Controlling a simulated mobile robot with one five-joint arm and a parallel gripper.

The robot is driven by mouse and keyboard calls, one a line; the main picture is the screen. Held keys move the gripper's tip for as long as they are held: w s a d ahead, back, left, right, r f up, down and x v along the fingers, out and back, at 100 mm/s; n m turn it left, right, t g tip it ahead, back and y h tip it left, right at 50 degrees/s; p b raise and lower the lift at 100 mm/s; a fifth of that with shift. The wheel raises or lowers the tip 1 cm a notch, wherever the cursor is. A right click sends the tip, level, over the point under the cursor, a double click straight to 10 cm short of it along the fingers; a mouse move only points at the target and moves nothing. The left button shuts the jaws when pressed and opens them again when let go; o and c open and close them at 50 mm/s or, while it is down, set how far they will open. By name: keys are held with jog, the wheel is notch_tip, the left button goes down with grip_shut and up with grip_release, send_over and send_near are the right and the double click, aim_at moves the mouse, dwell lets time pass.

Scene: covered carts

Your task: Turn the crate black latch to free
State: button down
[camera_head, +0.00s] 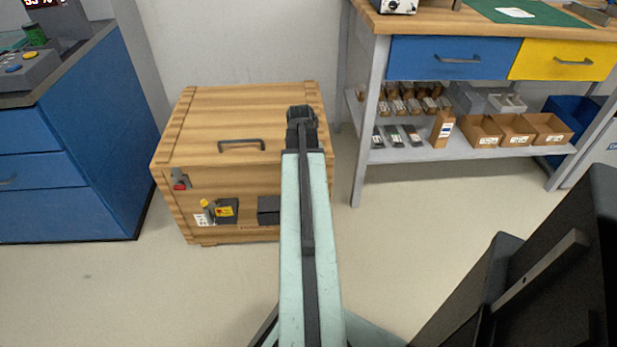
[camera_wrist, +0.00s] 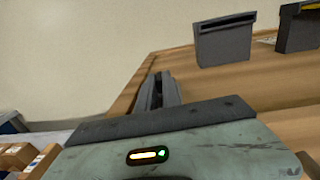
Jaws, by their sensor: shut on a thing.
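The wooden crate (camera_head: 245,125) stands on the floor with its lid down; its front also fills much of the wrist view (camera_wrist: 285,90). In the wrist view my gripper (camera_wrist: 160,86) is at the crate's front, near an edge, its two dark fingers close together on a small dark piece, which I take to be the black latch. The fingers mostly hide the latch, so its angle cannot be told.
A black handle (camera_head: 241,144) is on the lid. Dark boxes (camera_head: 227,210) sit low on the crate's front. A blue cabinet (camera_head: 85,150) stands left, a workbench (camera_head: 455,58) with a lower shelf (camera_head: 430,153) right. Floor in front of the crate is clear.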

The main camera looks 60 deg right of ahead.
jog(key=shift+w+a+g, duration=0.1)
jog(key=shift+g, duration=0.2)
jog(key=c, duration=1.5)
grip_release()
jog(key=r+p, duration=0.7)
jog(key=shift+w+a+r+p, duration=0.3)
jog(key=shift+w+r+p, duration=0.05)
jog(key=shift+w+p, duration=0.05)
